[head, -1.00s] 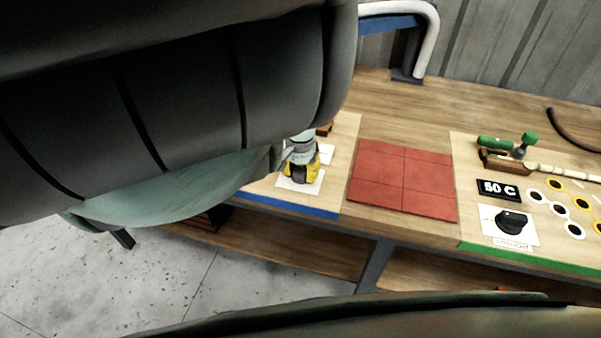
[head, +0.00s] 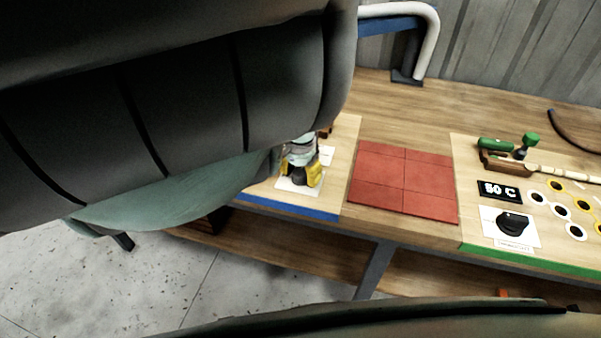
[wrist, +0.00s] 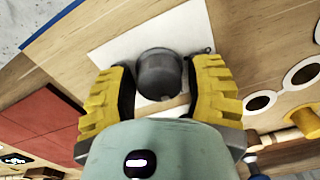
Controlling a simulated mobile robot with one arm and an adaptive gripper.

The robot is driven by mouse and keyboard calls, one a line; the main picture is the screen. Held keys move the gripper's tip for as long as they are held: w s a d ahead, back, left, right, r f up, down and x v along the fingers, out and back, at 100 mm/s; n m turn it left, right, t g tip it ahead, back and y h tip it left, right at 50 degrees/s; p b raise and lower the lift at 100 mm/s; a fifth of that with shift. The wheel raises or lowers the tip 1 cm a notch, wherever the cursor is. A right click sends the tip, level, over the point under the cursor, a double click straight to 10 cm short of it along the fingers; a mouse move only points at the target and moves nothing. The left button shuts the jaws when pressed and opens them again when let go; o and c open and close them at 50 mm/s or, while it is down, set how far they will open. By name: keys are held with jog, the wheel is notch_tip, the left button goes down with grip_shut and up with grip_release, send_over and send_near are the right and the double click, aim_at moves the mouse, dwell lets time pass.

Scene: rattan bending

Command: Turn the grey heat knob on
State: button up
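The grey heat knob (wrist: 159,73) stands on a white plate (wrist: 190,32) in the wrist view, between the two yellow fingers of my gripper (wrist: 160,88). The fingers are spread, one on each side of the knob, with a narrow gap visible at each side. In the head view my gripper (head: 300,175) is over the white plate (head: 292,187) near the blue-edged front of the board. My arm hides much of that area, and the knob is hard to make out there.
Red tiles (head: 405,180) lie right of my gripper. Further right are a black knob (head: 513,223), a "50 C" display (head: 499,190), a green-handled plane (head: 497,145) and white and yellow rings (head: 562,211). A bent pipe (head: 430,40) stands at the back.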

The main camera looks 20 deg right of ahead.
aim_at(301, 172)
jog(key=o, duration=0.3)
jog(key=shift+w+r, duration=0.1)
jog(key=shift+r, duration=3.65)
